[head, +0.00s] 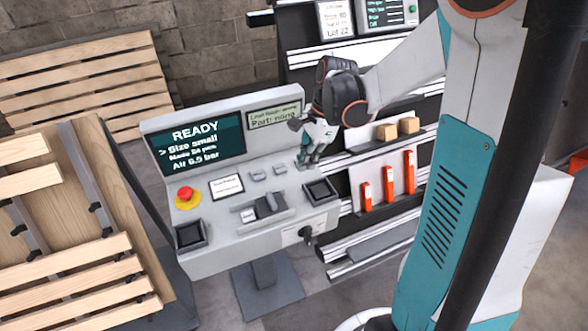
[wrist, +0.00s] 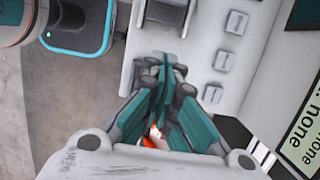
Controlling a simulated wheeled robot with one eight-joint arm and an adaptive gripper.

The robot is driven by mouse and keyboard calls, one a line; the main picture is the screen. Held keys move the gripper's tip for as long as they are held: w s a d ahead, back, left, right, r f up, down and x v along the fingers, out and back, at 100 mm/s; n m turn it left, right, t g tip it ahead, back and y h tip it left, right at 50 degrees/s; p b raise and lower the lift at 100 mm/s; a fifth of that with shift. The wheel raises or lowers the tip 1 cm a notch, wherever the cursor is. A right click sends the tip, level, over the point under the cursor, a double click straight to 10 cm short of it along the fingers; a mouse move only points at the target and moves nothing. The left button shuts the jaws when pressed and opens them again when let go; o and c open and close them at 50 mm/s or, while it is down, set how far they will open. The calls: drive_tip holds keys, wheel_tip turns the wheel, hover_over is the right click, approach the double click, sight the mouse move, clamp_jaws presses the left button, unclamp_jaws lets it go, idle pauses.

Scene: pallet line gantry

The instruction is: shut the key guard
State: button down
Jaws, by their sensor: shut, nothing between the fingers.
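The grey console (head: 225,262) stands in the middle of the head view. On its sloping top is a raised grey unit with a dark upright part (head: 267,206), which may be the key guard; I cannot tell clearly whether it stands open. My gripper (head: 306,162) is shut and empty above the back right of the console top, near small grey keys (head: 280,171). In the wrist view, its fingertips (wrist: 165,68) are left of these keys (wrist: 223,61). Contact is unclear.
A rack with orange tools (head: 389,184) and small boxes (head: 408,125) stands to the right. Wooden pallets (head: 75,255) lie left.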

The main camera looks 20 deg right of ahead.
sight(260, 207)
drive_tip(key=b+x, duration=0.3)
drive_tip(key=x, duration=0.6)
drive_tip(key=shift+a+f, duration=0.1)
drive_tip(key=shift+f, duration=0.2)
drive_tip(key=a+b, duration=0.1)
drive_tip(key=a, duration=0.2)
drive_tip(key=shift+a, duration=0.15)
drive_tip(key=shift+a+r, duration=0.1)
drive_tip(key=shift+a, duration=0.25)
drive_tip(key=a, duration=0.8)
